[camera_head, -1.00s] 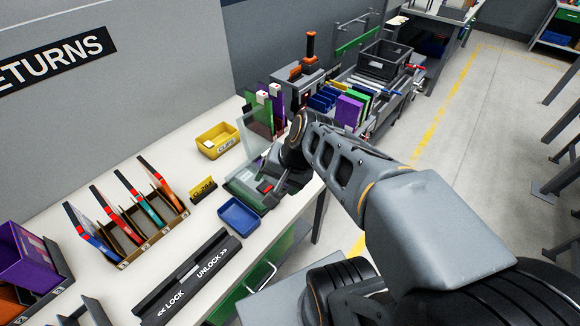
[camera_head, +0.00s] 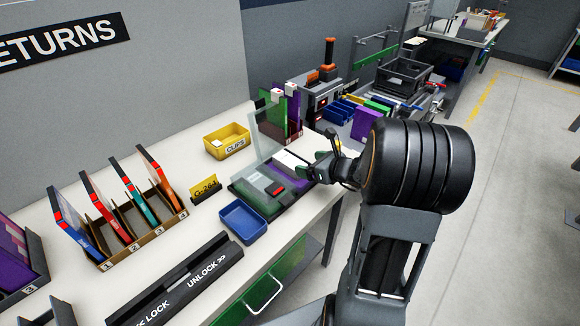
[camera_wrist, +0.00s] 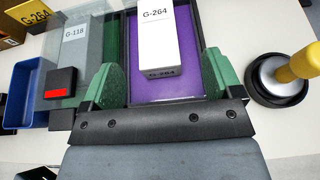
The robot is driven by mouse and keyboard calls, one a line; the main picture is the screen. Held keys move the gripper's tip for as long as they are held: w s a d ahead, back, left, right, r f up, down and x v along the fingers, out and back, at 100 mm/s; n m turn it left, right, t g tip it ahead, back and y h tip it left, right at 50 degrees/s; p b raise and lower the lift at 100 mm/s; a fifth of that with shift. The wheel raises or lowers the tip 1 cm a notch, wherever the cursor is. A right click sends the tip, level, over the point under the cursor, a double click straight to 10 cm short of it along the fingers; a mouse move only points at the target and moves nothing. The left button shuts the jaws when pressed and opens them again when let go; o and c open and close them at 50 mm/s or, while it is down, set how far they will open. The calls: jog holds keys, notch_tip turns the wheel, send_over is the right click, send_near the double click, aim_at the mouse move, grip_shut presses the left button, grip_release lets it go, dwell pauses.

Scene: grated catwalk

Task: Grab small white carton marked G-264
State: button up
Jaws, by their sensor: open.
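The small white carton marked G-264 (camera_wrist: 158,32) lies in a dark-rimmed tray with a purple floor (camera_wrist: 194,82) in the wrist view. Its label reads on the top and on the near end. My gripper (camera_wrist: 160,66) is open, with one green finger on each side of the carton's near end, apart from it. In the head view, the carton (camera_head: 290,159) shows as a small white patch beside a raised clear panel, and my gripper (camera_head: 322,167) is just right of it. Whether the fingers are level with the carton is unclear.
A grey item marked G-118 (camera_wrist: 74,50) and a red-topped black block (camera_wrist: 61,84) sit left of the tray. A yellow-handled round object (camera_wrist: 283,80) stands at right. The clear panel (camera_head: 262,132) rises behind; a blue bin (camera_head: 243,221) and yellow G-264 sign (camera_head: 204,189) are nearby.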

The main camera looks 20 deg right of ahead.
aim_at(289, 160)
jog(key=shift+x, duration=3.85)
jog(key=shift+s+a, duration=0.1)
jog(key=shift+a, duration=0.1)
jog(key=shift+c, duration=0.3)
jog(key=c, duration=1)
jog(key=shift+r, duration=0.1)
